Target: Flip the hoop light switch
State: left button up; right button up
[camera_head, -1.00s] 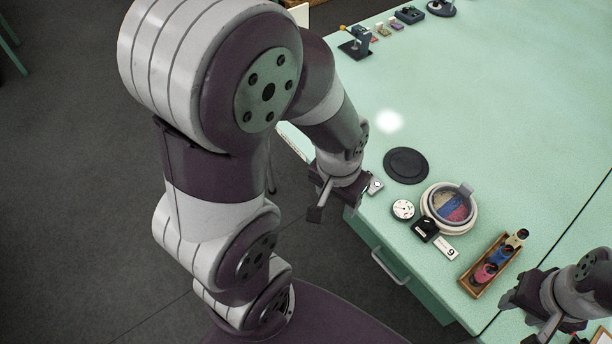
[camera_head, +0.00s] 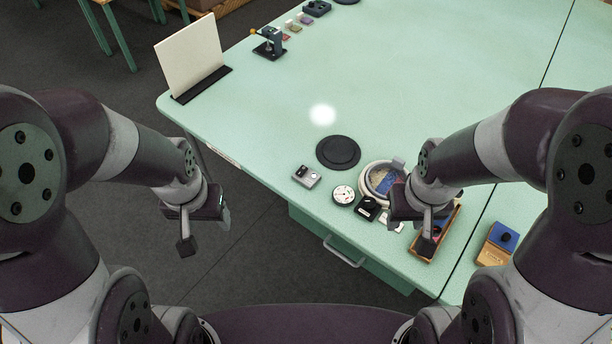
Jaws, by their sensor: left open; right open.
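A small grey metal box with a switch-like fitting (camera_head: 306,177) sits near the table's front edge. A small black box (camera_head: 367,207) is to its right, beyond a white dial (camera_head: 343,194); I cannot tell for certain which box is the hoop light switch. The round hoop (camera_head: 366,178) with coloured yarn lies behind the black box, its right side partly hidden by my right gripper. My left gripper (camera_head: 205,232) is open and empty, off the table to the left of the grey box. My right gripper (camera_head: 428,228) is open above the wooden tray, hiding part of it.
A black disc (camera_head: 338,152) lies behind the dial. The wooden tray (camera_head: 447,232) and a blue-topped wooden block (camera_head: 496,244) are at right. A white panel (camera_head: 190,55) stands at the far left corner. The table's middle (camera_head: 430,80) is clear.

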aim_at(301, 171)
jog(key=i+j+z, duration=0.25)
jog(key=z, duration=0.15)
jog(key=i+j+z, duration=0.2)
jog(key=j+z, duration=0.2)
jog(key=i+j+z, duration=0.15)
jog(key=j+z, duration=0.25)
